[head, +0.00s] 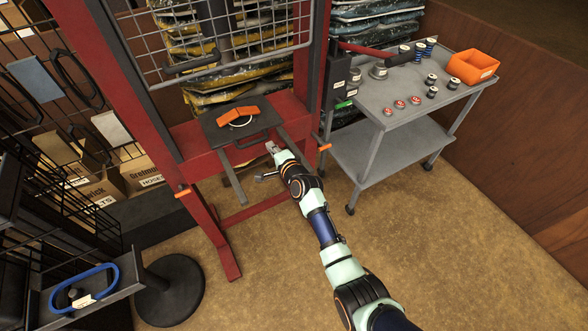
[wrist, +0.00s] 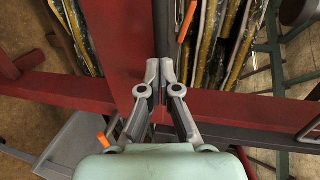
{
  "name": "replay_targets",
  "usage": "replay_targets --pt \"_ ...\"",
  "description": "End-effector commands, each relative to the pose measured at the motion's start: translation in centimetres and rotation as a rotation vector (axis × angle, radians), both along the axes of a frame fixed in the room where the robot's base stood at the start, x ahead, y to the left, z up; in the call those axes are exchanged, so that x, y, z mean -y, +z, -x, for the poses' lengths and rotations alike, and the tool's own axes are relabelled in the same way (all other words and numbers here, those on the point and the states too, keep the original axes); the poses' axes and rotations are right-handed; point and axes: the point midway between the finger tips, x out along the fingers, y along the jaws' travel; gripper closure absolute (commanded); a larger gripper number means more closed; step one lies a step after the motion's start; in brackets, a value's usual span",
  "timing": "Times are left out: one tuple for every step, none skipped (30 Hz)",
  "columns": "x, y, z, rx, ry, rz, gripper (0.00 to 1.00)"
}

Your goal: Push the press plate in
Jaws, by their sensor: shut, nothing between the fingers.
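The press plate (head: 212,133) is a dark grey flat plate between the red posts of the press, with a dark bar handle along its front edge. Orange blocks (head: 238,115) and a pale round piece sit on top of it. Two grey rails (head: 233,180) stick out in front, beneath it. My gripper (head: 271,147) is shut and empty, just in front of the plate near the right end of the handle. Whether it touches is unclear. In the wrist view the shut fingertips (wrist: 159,68) lie over the red frame; the plate is not clearly identifiable there.
The red press frame (head: 307,80) with a mesh guard (head: 215,40) surrounds the plate. An orange-tipped pin (head: 323,147) juts from the right post. A grey cart (head: 400,110) with small containers stands right, shelving left. The floor in front is mostly clear.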

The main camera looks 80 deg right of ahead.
Motion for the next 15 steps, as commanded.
replay_targets --pt "-1.2 1.0 0.8 -0.002 0.0 -0.001 1.0" --pt "-1.9 1.1 1.4 -0.001 0.0 -0.002 1.0" --pt "-2.8 1.3 2.0 -0.001 -0.001 -0.001 1.0" --pt "-3.5 1.5 2.5 0.0 -0.001 -0.001 1.0" --pt "-4.1 1.6 3.0 0.0 -0.002 -0.001 1.0" --pt "-4.9 1.8 3.5 0.0 -0.001 -0.001 1.0" --pt "-5.4 1.9 3.9 0.0 -0.001 0.0 1.0" --pt "-5.9 2.0 4.2 0.0 -0.001 0.0 1.0" --pt "-6.5 2.1 4.6 0.0 -0.001 0.001 1.0" --pt "-6.9 2.2 4.9 0.001 -0.001 0.002 1.0" --pt "-7.2 2.2 5.1 0.0 -0.001 0.001 1.0" --pt "-7.6 2.3 5.4 0.001 -0.001 0.002 1.0" --pt "-7.8 2.3 5.5 0.001 -0.001 0.002 1.0" --pt "-7.9 2.3 5.6 0.001 0.0 0.001 1.0" --pt "-8.1 2.3 5.7 0.001 0.0 0.0 1.0"
